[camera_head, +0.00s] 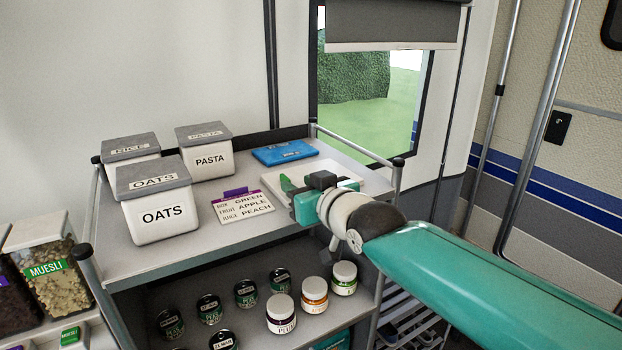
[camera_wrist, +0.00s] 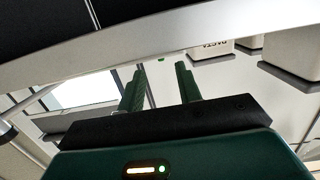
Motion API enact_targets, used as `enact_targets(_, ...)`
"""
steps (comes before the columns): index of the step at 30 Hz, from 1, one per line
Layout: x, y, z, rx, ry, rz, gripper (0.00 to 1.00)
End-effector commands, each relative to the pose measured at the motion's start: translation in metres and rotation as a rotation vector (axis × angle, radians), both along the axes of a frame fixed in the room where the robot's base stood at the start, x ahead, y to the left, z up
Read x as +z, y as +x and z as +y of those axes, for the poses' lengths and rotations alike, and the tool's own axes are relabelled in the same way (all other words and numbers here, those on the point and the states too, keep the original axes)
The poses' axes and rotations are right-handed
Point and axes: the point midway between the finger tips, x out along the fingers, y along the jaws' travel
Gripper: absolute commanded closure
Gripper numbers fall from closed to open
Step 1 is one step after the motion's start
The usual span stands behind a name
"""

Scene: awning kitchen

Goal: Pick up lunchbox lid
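A flat blue lid-like piece (camera_head: 284,152) with a dark label lies near the back of the shelf top; it looks like the lunchbox lid. My gripper (camera_head: 290,184) is over the right part of the shelf top, in front of the blue piece and apart from it. In the wrist view, my gripper's two green fingers (camera_wrist: 160,82) stand apart with nothing between them. The blue piece cannot be made out in the wrist view. My arm hides part of a pale flat board (camera_head: 330,168) beneath the gripper.
White boxes with grey lids, marked oats (camera_head: 163,215), pasta (camera_head: 210,160) and rice (camera_head: 128,150), stand on the left of the shelf top (camera_head: 190,262). A menu card (camera_head: 243,207) lies in the middle. Several jars (camera_head: 281,313) stand on the shelf below. A window (camera_head: 375,90) is behind.

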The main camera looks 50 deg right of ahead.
Motion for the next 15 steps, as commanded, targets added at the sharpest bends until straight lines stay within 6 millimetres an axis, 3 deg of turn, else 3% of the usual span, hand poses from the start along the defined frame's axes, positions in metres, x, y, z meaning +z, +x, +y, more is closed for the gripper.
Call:
enact_targets(7, -0.008, 0.033, -0.007, 0.001, 0.000, 0.006, 0.65)
enact_targets(15, -0.009, 0.042, -0.010, 0.000, 0.001, 0.002, 0.65)
